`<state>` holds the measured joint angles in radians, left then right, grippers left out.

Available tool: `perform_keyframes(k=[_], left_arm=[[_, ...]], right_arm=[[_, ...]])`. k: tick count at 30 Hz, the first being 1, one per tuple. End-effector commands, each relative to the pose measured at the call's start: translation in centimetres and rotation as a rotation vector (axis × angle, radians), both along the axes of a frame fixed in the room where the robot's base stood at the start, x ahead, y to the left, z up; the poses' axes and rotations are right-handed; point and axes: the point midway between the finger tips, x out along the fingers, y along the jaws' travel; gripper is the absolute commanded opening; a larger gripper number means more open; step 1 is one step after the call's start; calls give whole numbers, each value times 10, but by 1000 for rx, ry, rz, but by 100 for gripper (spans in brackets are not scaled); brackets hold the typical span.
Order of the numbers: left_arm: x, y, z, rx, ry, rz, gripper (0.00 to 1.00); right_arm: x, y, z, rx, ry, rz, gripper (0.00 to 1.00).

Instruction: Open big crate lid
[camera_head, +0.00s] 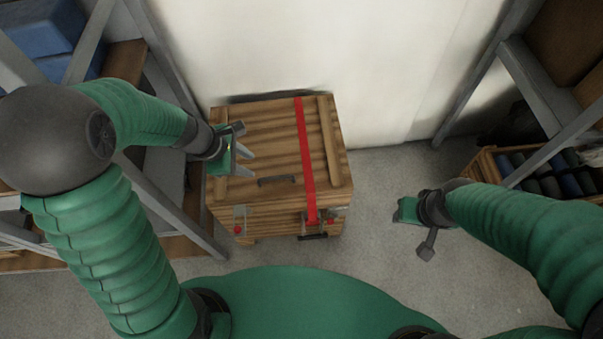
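The big wooden crate (275,221) stands on the floor against the wall. Its slatted lid (268,125) lies flat and closed on top. A dark handle (277,181) sits near the lid's front edge. A red strap (304,150) runs across the lid from back to front. Metal latches with red parts show at the front left (239,221) and front right (335,214). My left gripper (250,162) is above the lid's left part, behind and left of the handle, with its two fingers apart and nothing between them. My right gripper (401,212) is right of the crate, clear of it; its fingers are hard to make out.
A metal rack (172,205) with a blue bin (45,25) stands close on the left. Another rack (545,95) stands at the right, with a wooden box (487,160) of dark rolled items.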

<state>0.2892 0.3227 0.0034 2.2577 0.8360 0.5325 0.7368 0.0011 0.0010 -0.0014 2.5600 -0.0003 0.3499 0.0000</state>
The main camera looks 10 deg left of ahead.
Motion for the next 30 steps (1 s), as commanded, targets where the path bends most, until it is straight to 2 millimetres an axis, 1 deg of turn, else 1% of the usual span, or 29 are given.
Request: perform_keyframes(k=[1, 5, 8, 15, 21, 25, 27, 30], left_arm=[[3, 6, -7, -22, 4, 42, 34], [7, 7, -16, -39, 8, 68, 34], [12, -3, -35, -35, 11, 64, 34], [29, -33, -94, -17, 12, 57, 34], [43, -43, -137, -22, 10, 59, 34], [49, -46, -153, -26, 9, 60, 34], [50, -47, -157, -25, 8, 61, 34], [51, -50, -158, -23, 8, 59, 34]], right_arm=[[0, 1, -6, 1, -1, 2, 45], [0, 1, -10, 0, -1, 3, 45], [0, 2, -20, 0, -1, 3, 45], [0, 2, -49, 1, -1, 2, 45], [-1, 3, -69, 0, -1, 2, 45], [-1, 3, -76, 1, -1, 2, 45], [-1, 3, -77, 1, -1, 2, 45], [0, 3, -77, 0, -1, 3, 45]])
